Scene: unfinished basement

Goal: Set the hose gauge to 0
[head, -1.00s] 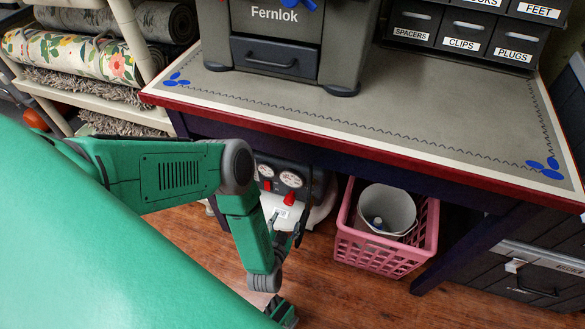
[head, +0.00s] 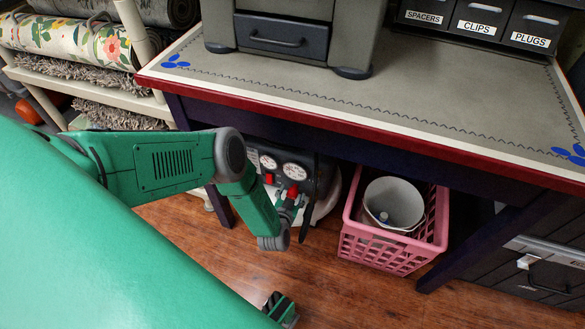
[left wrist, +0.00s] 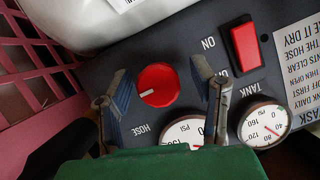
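The air compressor's dark panel (left wrist: 85,75) fills much of the left wrist view, and in the head view it stands under the workbench. A round red knob (left wrist: 158,85) with a white mark sits beside the HOSE label. The hose gauge (left wrist: 184,131) is partly covered by a finger and my green wrist; its reading cannot be made out clearly. The tank gauge (left wrist: 263,123) lies to its right. My left gripper (left wrist: 165,83) is open, its fingers on either side of the knob with gaps. In the head view my left gripper (head: 292,208) is just below the knob (head: 293,191). My right gripper is not seen.
A red switch (left wrist: 246,47) is beside ON. A pink crate (head: 393,250) holding a white bucket (head: 394,200) stands right of the compressor. The workbench edge (head: 330,128) overhangs above. Rolled rugs (head: 60,45) lie on a shelf at left. Wooden floor in front is clear.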

